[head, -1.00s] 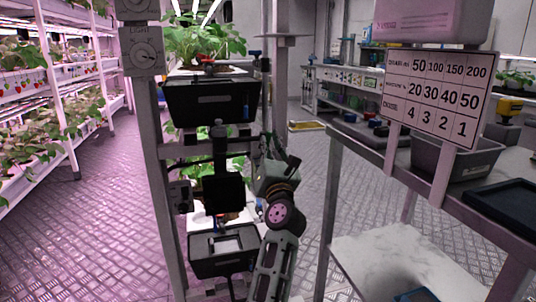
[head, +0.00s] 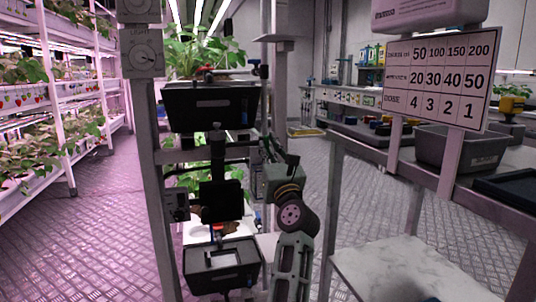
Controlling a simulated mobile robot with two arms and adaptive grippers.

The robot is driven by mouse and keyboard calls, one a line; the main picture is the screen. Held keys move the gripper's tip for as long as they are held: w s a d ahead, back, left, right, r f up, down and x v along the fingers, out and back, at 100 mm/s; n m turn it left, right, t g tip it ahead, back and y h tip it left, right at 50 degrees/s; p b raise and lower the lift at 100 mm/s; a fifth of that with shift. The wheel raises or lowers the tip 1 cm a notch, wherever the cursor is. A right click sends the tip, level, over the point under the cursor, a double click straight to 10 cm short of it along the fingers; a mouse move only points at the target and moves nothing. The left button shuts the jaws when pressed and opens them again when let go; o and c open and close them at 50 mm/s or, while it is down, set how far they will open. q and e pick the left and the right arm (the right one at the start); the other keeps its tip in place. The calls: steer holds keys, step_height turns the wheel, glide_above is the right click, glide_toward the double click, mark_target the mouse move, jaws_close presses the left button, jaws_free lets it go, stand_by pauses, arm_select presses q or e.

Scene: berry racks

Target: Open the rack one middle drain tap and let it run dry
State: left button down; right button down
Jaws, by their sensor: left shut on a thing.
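The rack (head: 150,180) stands at the centre, with a grey post on its left. My left gripper (head: 267,150) is at the rack's right side, at middle level, below the upper black tray (head: 210,107). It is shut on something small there. That thing is hidden by the fingers, so I cannot tell whether it is the middle drain tap or how far it is turned. A blue-handled tap (head: 254,63) shows higher up at the upper tray. A lower black tray (head: 222,275) sits underneath. My right gripper does not show.
A steel bench with a marble-patterned lower shelf (head: 405,270) stands close on the right, carrying a number sign (head: 437,80) and a grey bin (head: 462,152). Plant shelves (head: 45,130) line the left. The patterned metal floor between is clear.

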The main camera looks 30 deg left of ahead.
arm_select(q)
steer(key=shift+f, duration=0.15)
steer(key=c, duration=1.8)
jaws_free()
step_height(320, 180, up, 10)
